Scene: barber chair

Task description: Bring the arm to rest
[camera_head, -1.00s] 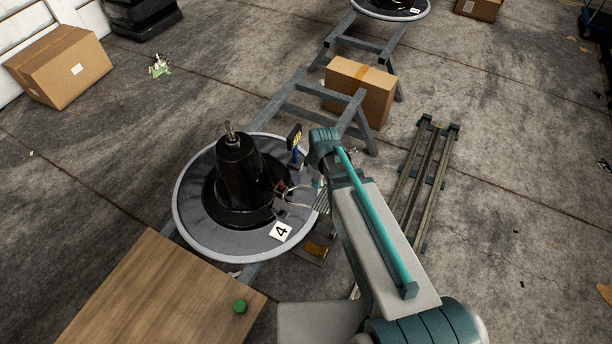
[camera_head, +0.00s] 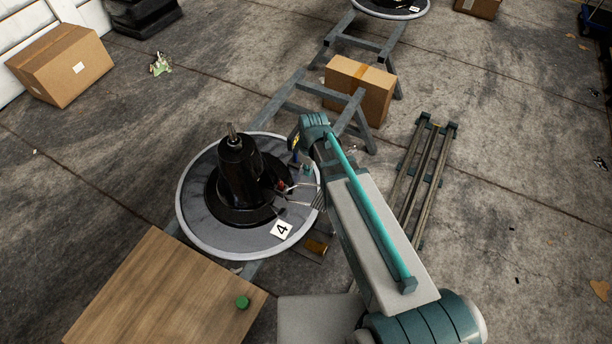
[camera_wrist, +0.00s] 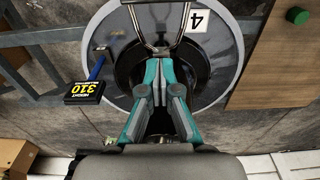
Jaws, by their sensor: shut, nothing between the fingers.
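My arm reaches from the bottom right of the head view over the right side of a round grey platform (camera_head: 205,228). My gripper shows in the wrist view (camera_wrist: 162,70), its teal and grey fingers shut with nothing between them. In that view it lies over the black chair base (camera_wrist: 128,64), just below a chrome U-shaped bar (camera_wrist: 158,48). I cannot tell whether it touches either. In the head view the black base (camera_head: 240,180) stands upright on the platform. The gripper is largely hidden by my arm there.
A wooden tabletop (camera_head: 150,290) with a green button (camera_head: 242,302) is at the lower left. A cardboard box (camera_head: 358,90) stands by the metal frame (camera_head: 290,105).

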